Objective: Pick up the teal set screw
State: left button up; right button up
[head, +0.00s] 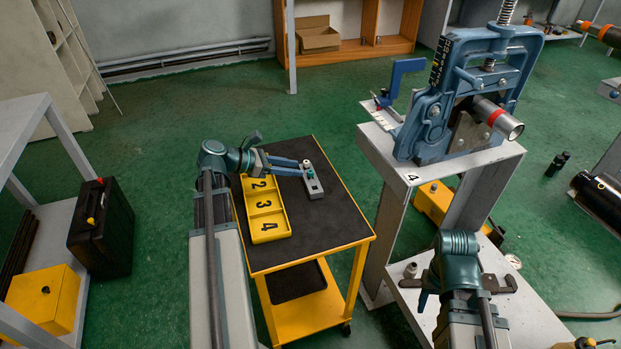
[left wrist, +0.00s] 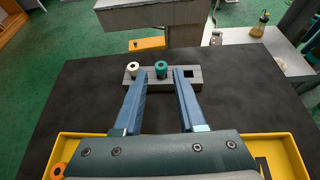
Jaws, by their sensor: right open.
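The teal set screw (left wrist: 161,69) stands upright in a grey block (left wrist: 150,84) on the dark cart top. My left gripper (left wrist: 160,77) is open and empty, with its blue fingertips at the near edge of the block and the teal screw ahead between their lines. A white screw (left wrist: 133,71) stands left of it, and a square hole (left wrist: 188,73) is at the right. In the head view, my left gripper (head: 298,168) reaches right to the block (head: 314,188). My right gripper (head: 456,270) is over the bench at lower right, open, its fingers largely hidden.
A yellow tray (head: 265,218) with numbered compartments lies on the cart (head: 327,232), beside the left gripper. A blue pipe vise (head: 455,100) holding a pipe stands on a stand to the right. The cart top in front of the block is clear.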

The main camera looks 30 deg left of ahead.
aim_at(306, 178)
pick_arm(q)
jog(key=shift+f+b+x, duration=0.2)
jog(key=shift+b+x, duration=0.5)
jog(key=shift+x, duration=0.45)
jog(key=shift+f+b+x, duration=0.2)
jog(key=shift+b+x, duration=0.5)
jog(key=shift+x, duration=0.45)
jog(key=shift+d+f, duration=0.1)
grip_shut()
